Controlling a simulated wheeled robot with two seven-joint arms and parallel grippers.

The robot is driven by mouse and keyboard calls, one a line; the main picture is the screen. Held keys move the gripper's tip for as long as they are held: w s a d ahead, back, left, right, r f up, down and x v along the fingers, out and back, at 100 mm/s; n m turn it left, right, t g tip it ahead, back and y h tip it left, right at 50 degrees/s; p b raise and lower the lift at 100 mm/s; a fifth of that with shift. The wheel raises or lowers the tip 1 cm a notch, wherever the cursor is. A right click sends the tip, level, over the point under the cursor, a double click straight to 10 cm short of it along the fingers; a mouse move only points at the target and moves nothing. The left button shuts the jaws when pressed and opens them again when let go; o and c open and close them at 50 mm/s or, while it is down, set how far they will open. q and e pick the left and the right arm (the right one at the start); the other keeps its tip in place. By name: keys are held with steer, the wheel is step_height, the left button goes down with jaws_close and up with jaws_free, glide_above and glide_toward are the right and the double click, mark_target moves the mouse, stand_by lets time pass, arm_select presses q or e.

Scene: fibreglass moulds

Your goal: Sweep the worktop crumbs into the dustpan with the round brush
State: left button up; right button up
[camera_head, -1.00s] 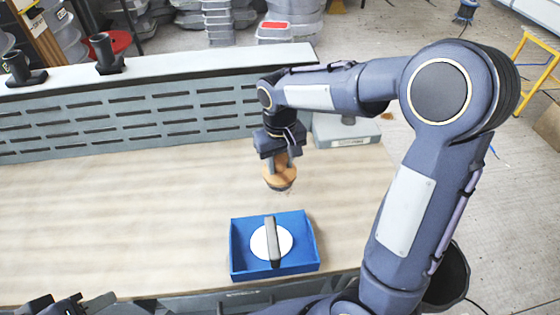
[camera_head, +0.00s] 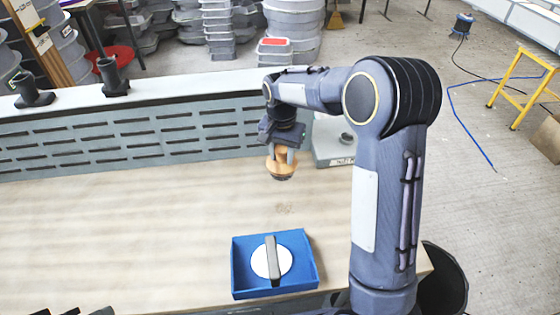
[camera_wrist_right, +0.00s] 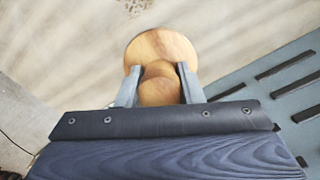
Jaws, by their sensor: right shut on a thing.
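My right gripper (camera_head: 282,158) is shut on the round brush (camera_head: 283,169), which has a wooden body and dark bristles underneath. Its round wooden top also shows between the fingers in the right wrist view (camera_wrist_right: 160,50). I cannot tell whether the bristles touch the worktop (camera_head: 120,225). A small patch of brown crumbs (camera_head: 284,208) lies between the brush and the blue dustpan (camera_head: 240,266); it also shows at the top of the right wrist view (camera_wrist_right: 135,5). The dustpan sits near the front edge, with a white disc and dark bar inside. Only dark bits, possibly my left gripper, show at bottom left.
A slotted grey panel (camera_head: 120,137) closes the back of the worktop. A grey box-like device (camera_head: 332,152) stands just right of the brush. The worktop's left part is bare. A black bin (camera_head: 445,285) stands on the floor at right.

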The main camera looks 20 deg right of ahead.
mark_target(282, 168)
steer(key=shift+f, duration=0.15)
stand_by(0.4)
steer(key=shift+f+b, duration=1.9)
steer(key=shift+f, duration=0.75)
steer(key=shift+f, duration=0.1)
steer(key=shift+f+b, duration=0.85)
steer(key=shift+f, duration=0.3)
steer(key=shift+s+a+b, duration=0.15)
steer(key=shift+s+a, duration=0.2)
steer(key=shift+s, duration=0.35)
steer(key=shift+s+a+b, duration=0.1)
steer(key=shift+s+a, duration=0.25)
steer(key=shift+s, duration=0.4)
steer(key=shift+s+a+b, duration=0.15)
steer(key=shift+s+a, duration=0.2)
steer(key=shift+s, duration=0.35)
steer(key=shift+s+a, duration=0.3)
steer(key=shift+s, duration=0.4)
steer(key=shift+s+a, duration=0.35)
steer(key=shift+s, duration=0.35)
steer(key=shift+s+a, duration=0.3)
steer(key=shift+s, duration=0.4)
step_height(282, 168, up, 7)
steer(key=p, duration=0.5)
steer(key=shift+p, duration=0.35)
